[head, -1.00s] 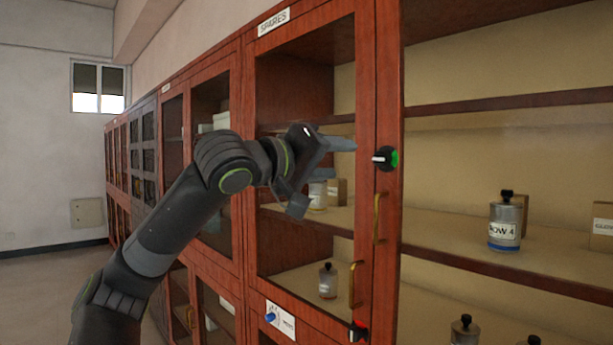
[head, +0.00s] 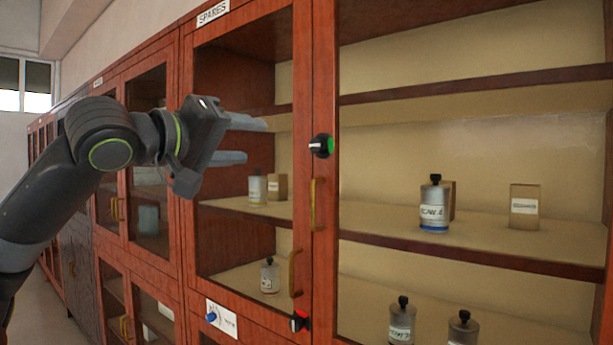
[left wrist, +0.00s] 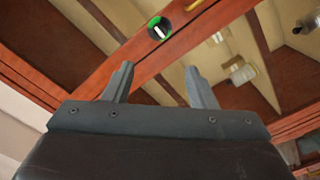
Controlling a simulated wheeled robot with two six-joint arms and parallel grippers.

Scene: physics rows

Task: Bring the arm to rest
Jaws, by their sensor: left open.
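My left gripper (head: 240,140) is open and empty, in front of the glass door labelled SPARES, to the left of a black knob with a green side (head: 321,146). In the left wrist view its two fingers (left wrist: 158,85) stand apart with nothing between them, and the knob (left wrist: 159,28) shows beyond them. My left arm (head: 60,180) reaches in from the left, raised and bent. My right gripper is in neither view.
A red wooden cabinet (head: 325,60) fills the right side. Brass handles (head: 313,204) project from its doors. Bottles (head: 434,205) and a small box (head: 525,206) stand on its shelves. A lower black and red knob (head: 299,320) sits below.

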